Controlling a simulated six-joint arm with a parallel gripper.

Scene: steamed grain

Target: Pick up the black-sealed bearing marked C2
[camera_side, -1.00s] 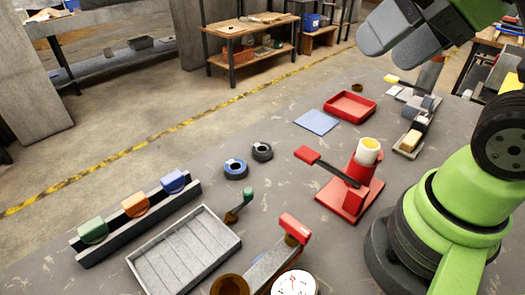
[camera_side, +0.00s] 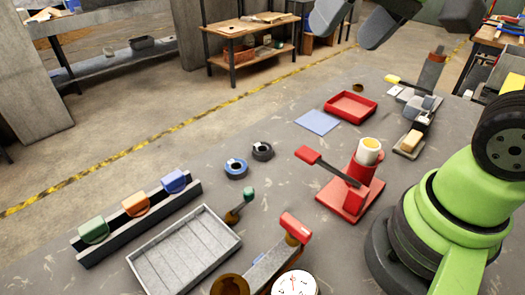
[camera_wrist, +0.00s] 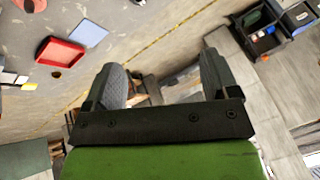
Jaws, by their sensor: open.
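Two ring-shaped bearings lie close together, apart, on the grey bench in the side view. One is all dark, the black-sealed bearing (camera_side: 262,151); the other has a blue seal, the blue bearing (camera_side: 236,168). Any C2 marking is too small to read. My gripper (camera_side: 355,24) is at the top of the side view, high above the bench and well away from both bearings. In the wrist view its two grey fingers stand wide apart, with nothing between them at the gripper (camera_wrist: 162,76). I make out neither bearing in the wrist view.
A red lever press (camera_side: 350,190) stands right of the bearings. A red tray (camera_side: 350,107) and blue mat (camera_side: 317,122) lie behind. A ribbed grey tray (camera_side: 185,252) and a rack (camera_side: 135,215) with coloured pieces are at front left. Bench around the bearings is mostly clear.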

